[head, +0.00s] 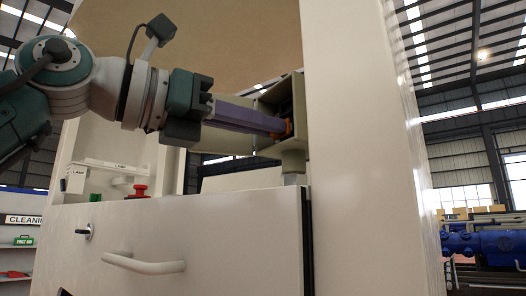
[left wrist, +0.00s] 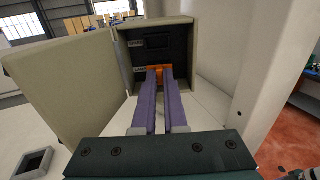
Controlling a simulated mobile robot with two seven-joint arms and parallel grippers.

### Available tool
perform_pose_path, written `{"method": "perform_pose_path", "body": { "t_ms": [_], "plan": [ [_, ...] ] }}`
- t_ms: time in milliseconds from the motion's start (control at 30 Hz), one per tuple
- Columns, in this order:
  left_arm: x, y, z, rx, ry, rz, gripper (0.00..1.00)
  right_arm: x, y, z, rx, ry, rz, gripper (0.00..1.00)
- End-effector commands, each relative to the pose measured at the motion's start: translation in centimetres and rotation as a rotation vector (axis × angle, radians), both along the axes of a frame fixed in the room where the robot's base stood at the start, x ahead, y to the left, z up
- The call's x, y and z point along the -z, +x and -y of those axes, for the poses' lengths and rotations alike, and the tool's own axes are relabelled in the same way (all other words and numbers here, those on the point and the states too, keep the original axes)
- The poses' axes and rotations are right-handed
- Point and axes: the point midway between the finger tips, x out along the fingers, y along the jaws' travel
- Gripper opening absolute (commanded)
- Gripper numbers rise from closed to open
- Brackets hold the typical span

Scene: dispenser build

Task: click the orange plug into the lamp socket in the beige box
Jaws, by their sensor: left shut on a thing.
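The orange plug (left wrist: 157,72) is between the tips of my left gripper (left wrist: 157,78), whose purple fingers are shut on it. In the head view the left gripper (head: 284,128) reaches into the open beige box (head: 292,158), and a little of the orange plug (head: 288,127) shows at its tips. In the left wrist view the beige box (left wrist: 122,68) has a dark inside with two labelled places, one above the other. The upper socket (left wrist: 156,43) looks empty. The plug is in front of the lower place and hides it. I cannot tell whether it is seated. My right gripper is not in view.
The box's beige door (left wrist: 65,85) stands open on the left in the left wrist view. A white wall (head: 365,150) rises close right of the box. Below are a white cabinet front with a handle (head: 143,265) and a red button (head: 140,190).

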Motion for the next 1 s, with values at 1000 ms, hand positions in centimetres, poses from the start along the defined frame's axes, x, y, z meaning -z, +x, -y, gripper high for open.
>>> {"method": "perform_pose_path", "body": {
  "t_ms": [1000],
  "plan": [
    [0.02, 0.02, -0.03, 0.0, 0.001, -0.001, 0.0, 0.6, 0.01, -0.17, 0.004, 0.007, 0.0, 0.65]
  ]
}}
